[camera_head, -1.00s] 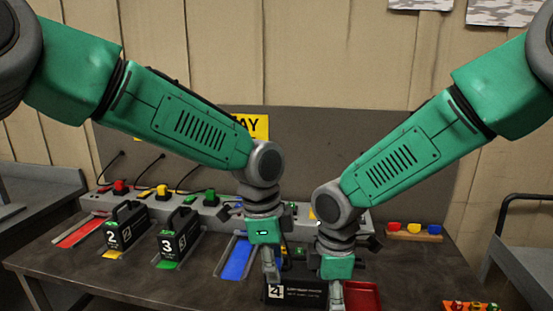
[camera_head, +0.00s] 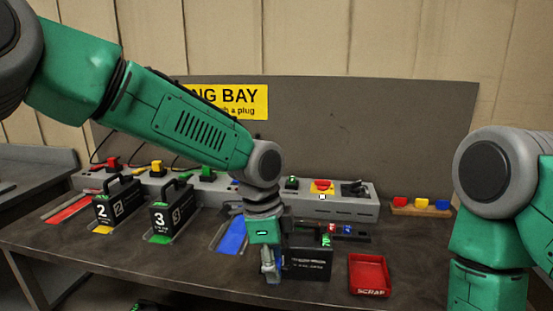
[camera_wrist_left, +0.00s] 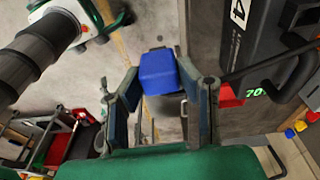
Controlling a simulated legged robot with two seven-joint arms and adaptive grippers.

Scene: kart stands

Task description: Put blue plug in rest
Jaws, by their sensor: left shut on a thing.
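My left gripper (camera_head: 268,274) is low over the table, at the left side of a black case (camera_head: 308,262). In the left wrist view its fingers (camera_wrist_left: 160,98) are around the blue plug (camera_wrist_left: 158,72), a plain blue block. I cannot tell for sure which part is the rest. My right gripper is out of the picture.
Black cases 2 (camera_head: 117,207) and 3 (camera_head: 172,212) stand to the left. A blue floor strip (camera_head: 233,238) lies beside my left gripper. A red scrap tray (camera_head: 369,288) and a wooden block (camera_head: 420,211) with coloured pieces are to the right. The table between them is clear.

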